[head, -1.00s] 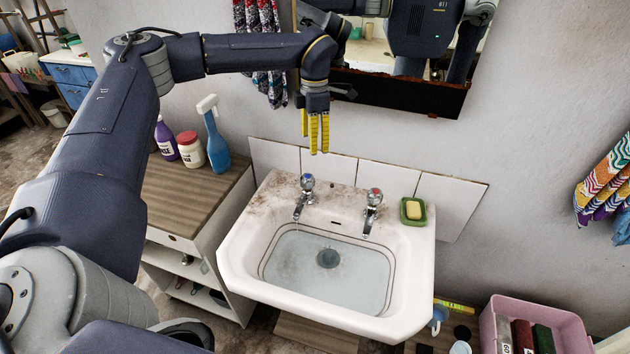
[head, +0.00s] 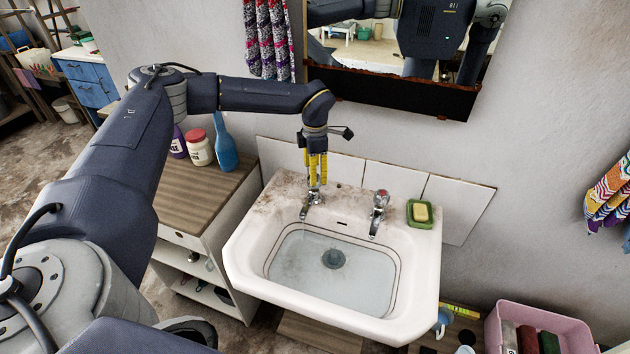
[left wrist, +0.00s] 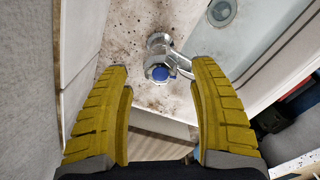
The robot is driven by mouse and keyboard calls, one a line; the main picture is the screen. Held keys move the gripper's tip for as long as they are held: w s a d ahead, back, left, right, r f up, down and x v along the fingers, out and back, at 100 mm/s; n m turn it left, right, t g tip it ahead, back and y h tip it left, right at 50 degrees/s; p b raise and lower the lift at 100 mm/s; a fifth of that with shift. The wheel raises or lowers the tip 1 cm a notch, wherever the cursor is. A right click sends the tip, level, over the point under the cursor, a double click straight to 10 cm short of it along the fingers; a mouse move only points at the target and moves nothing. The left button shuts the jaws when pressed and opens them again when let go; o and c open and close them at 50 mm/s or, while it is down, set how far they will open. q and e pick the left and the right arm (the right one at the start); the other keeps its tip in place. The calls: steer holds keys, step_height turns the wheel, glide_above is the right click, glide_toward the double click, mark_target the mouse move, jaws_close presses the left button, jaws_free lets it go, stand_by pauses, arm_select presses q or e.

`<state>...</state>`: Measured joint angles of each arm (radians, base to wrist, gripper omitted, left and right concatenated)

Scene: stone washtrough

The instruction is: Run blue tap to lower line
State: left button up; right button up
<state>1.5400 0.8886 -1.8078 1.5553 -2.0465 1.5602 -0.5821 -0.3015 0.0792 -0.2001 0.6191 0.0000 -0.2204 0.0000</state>
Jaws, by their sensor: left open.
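The blue tap (head: 309,200) stands at the back left of the white basin. Its blue cap is hidden by my gripper in the head view but shows in the left wrist view (left wrist: 159,74). My left gripper (head: 316,176) points down with its yellow fingers open, right above the tap handle. In the left wrist view the fingertips (left wrist: 161,68) lie on either side of the cap, and contact cannot be told. Thin dark lines (head: 398,268) run around the inside of the washtrough (head: 410,300). Pale bluish water seems to lie over the drain (head: 333,259); its exact level is unclear. My right gripper is out of view.
A red-capped tap (head: 379,212) stands to the right, then a green soap dish (head: 410,218) with yellow soap. Bottles, including a blue one (head: 224,148), stand on the wooden cabinet (head: 195,200) at left. A mirror (head: 360,75) hangs above. A pink crate (head: 560,325) is at lower right.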

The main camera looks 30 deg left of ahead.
arm_select(q)
steer(key=shift+f, duration=2.05)
steer(key=shift+c, duration=0.2)
